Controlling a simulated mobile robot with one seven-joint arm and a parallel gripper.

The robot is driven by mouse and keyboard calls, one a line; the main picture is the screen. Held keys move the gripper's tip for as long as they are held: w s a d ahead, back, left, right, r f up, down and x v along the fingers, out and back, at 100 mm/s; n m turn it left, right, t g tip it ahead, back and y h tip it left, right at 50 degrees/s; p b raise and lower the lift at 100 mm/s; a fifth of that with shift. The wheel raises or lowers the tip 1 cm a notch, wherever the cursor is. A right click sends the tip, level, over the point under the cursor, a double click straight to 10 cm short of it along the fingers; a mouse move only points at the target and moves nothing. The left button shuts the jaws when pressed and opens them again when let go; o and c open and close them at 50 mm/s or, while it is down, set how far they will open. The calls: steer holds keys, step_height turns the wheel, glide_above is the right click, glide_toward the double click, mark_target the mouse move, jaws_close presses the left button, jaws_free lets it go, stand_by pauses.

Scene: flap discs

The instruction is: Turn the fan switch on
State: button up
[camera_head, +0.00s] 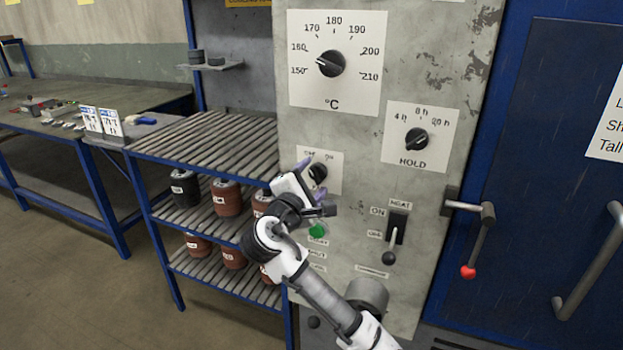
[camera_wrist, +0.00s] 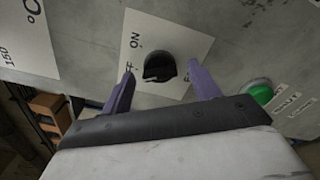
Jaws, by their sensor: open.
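The fan switch is a black rotary knob (camera_head: 318,173) on a white plate with OFF and ON marks, on the grey control panel. In the wrist view the knob (camera_wrist: 158,67) sits between my two purple fingers, with ON printed above left of it. The fan lettering is partly hidden by a finger. My gripper (camera_head: 313,186) is open in front of the plate; in the wrist view its fingertips (camera_wrist: 161,66) stand apart on both sides of the knob, with gaps. I cannot tell clearly which mark the knob points at.
A green button (camera_head: 317,231) is just below my gripper; a HEAT lever switch (camera_head: 395,230) is to its right. Temperature (camera_head: 331,64) and HOLD (camera_head: 416,139) dials are above. A red-tipped handle (camera_head: 470,262) is on the right. A slatted rack (camera_head: 205,140) with canisters stands left.

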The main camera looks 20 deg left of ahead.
steer(key=shift+c, duration=0.3)
steer(key=c, duration=0.9)
steer(key=shift+f+m, duration=0.1)
steer(key=shift+m, duration=0.2)
steer(key=m+b, duration=0.2)
steer(key=shift+a+f+m, duration=0.1)
steer(key=shift+m, duration=0.2)
steer(key=m+b, duration=0.1)
steer(key=m, duration=0.1)
steer(key=shift+m, duration=0.4)
steer(key=m+b, duration=0.1)
steer(key=m, duration=0.4)
steer(key=shift+m, duration=0.4)
steer(key=shift+r, duration=0.2)
